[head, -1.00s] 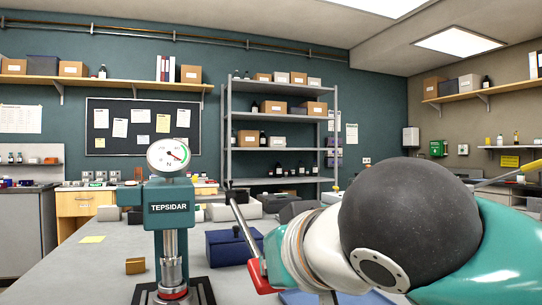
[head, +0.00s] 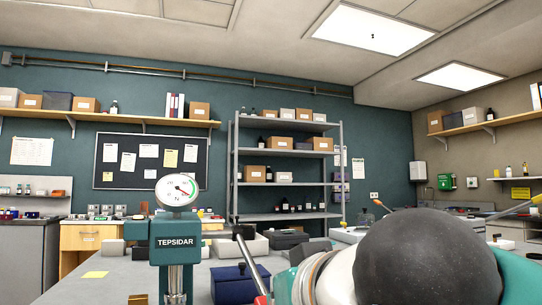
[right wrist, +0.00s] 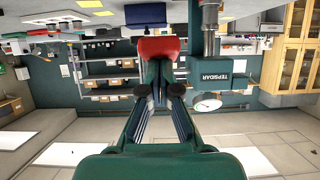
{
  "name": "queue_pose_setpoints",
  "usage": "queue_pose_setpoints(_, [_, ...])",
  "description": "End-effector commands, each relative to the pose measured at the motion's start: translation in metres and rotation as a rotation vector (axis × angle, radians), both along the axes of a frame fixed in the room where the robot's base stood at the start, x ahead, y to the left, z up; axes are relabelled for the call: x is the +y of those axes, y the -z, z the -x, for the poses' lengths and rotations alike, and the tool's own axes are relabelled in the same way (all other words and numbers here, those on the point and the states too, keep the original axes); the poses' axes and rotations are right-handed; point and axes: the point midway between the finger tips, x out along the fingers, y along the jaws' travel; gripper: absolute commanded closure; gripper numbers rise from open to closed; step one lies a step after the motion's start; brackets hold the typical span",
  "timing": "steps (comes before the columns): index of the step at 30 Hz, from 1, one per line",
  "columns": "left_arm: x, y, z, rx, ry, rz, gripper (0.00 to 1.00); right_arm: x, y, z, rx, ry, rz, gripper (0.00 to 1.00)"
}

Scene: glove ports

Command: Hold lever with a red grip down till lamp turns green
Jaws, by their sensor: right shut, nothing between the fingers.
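The teal press marked TEPSIDAR (head: 176,243) stands left of centre in the head view, a round gauge (head: 177,190) on top. Its lever (head: 249,262) slopes down to the right. In the right wrist view, which is upside down, the red grip (right wrist: 161,48) lies just beyond the fingertips of my right gripper (right wrist: 160,91). That gripper is shut and empty; I cannot tell whether it touches the grip. I cannot make out a lamp. My left gripper is out of view.
A dark blue box (head: 240,284) stands on the bench behind the lever. A yellow note (head: 96,274) lies on the bench left of the press. Grey shelving (head: 287,155) with boxes stands at the back wall.

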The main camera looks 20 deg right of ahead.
Motion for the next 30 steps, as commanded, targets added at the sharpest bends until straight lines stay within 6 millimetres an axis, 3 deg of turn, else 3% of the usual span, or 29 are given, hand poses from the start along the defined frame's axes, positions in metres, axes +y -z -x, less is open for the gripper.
queue_pose_setpoints(1, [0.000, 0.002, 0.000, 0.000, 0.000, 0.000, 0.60, 0.003, 0.017, -0.001, 0.043, 0.005, 0.018, 1.00])
queue_pose_setpoints(16, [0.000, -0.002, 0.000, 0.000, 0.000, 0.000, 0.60, 0.003, 0.012, -0.001, 0.041, 0.006, 0.017, 1.00])
queue_pose_setpoints(20, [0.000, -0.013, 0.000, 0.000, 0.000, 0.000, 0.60, 0.004, -0.003, 0.002, 0.033, 0.002, 0.014, 1.00])
queue_pose_setpoints(26, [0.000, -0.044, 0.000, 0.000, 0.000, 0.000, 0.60, 0.006, -0.046, 0.010, 0.006, -0.008, 0.005, 1.00])
queue_pose_setpoints(30, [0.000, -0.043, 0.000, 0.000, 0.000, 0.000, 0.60, 0.005, -0.056, 0.041, 0.002, -0.014, 0.002, 1.00])
